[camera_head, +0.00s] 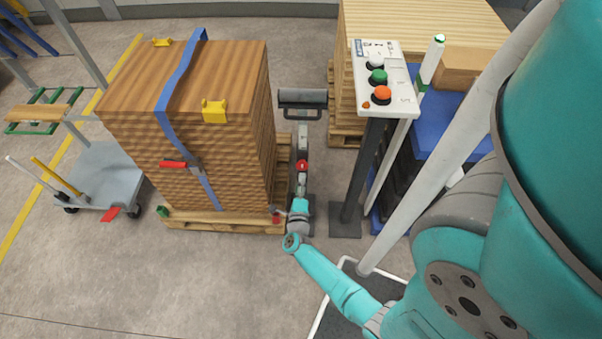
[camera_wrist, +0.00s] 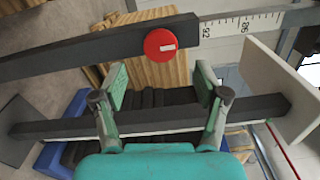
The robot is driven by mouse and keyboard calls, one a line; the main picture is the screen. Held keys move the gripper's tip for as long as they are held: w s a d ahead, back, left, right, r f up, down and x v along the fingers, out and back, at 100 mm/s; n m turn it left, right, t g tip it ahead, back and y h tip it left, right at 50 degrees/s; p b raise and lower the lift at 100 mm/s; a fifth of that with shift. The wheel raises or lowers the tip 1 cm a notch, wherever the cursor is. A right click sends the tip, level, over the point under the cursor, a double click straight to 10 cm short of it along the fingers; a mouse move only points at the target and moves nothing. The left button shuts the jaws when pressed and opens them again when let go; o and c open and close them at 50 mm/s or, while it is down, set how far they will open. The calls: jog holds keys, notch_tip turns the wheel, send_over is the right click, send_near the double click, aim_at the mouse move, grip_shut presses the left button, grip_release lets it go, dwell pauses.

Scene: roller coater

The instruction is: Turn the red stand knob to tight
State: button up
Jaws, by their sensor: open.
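The red stand knob (camera_wrist: 160,45) is a round disc with a short white mark that lies roughly level in the wrist view. It sits on a dark bar (camera_wrist: 80,53) beside a white numbered scale (camera_wrist: 240,25). My gripper (camera_wrist: 161,85) is open and empty, with green-padded fingers on either side below the knob in the picture. I see no contact with the knob. In the head view the knob (camera_head: 302,166) is a small red spot on the slim stand, just beyond my gripper (camera_head: 301,196). The knob's side and shaft are hidden.
A strapped wood stack (camera_head: 235,155) on a pallet (camera_head: 225,222) stands close left of my gripper. A control box (camera_head: 384,50) on a dark post (camera_head: 363,165) stands to the right. A second dark bar (camera_wrist: 255,108) crosses behind the fingers in the wrist view.

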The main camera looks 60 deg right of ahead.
jog(key=shift+v, duration=2.6)
jog(key=s+a+r+n+t+y, duration=0.4)
jog(key=a+r+n+t, duration=0.15)
jog(key=a+n, duration=0.35)
jog(key=s+a+r+n+t+y, duration=0.4)
jog(key=s+a+r+n, duration=0.1)
jog(key=a+r+n, duration=0.3)
jog(key=s+a+r+n+y, duration=0.4)
jog(key=s+a+r+n, duration=0.1)
jog(key=r+n, duration=0.2)
jog(key=s+a+r+n+g+y, duration=0.1)
jog(key=s+a+r+n+y, duration=0.3)
jog(key=r+n, duration=0.4)
jog(key=shift+s+a+n+y, duration=0.3)
jog(key=shift+s+a+n, duration=0.3)
jog(key=shift+a, duration=0.7)
jog(key=shift+g, duration=0.25)
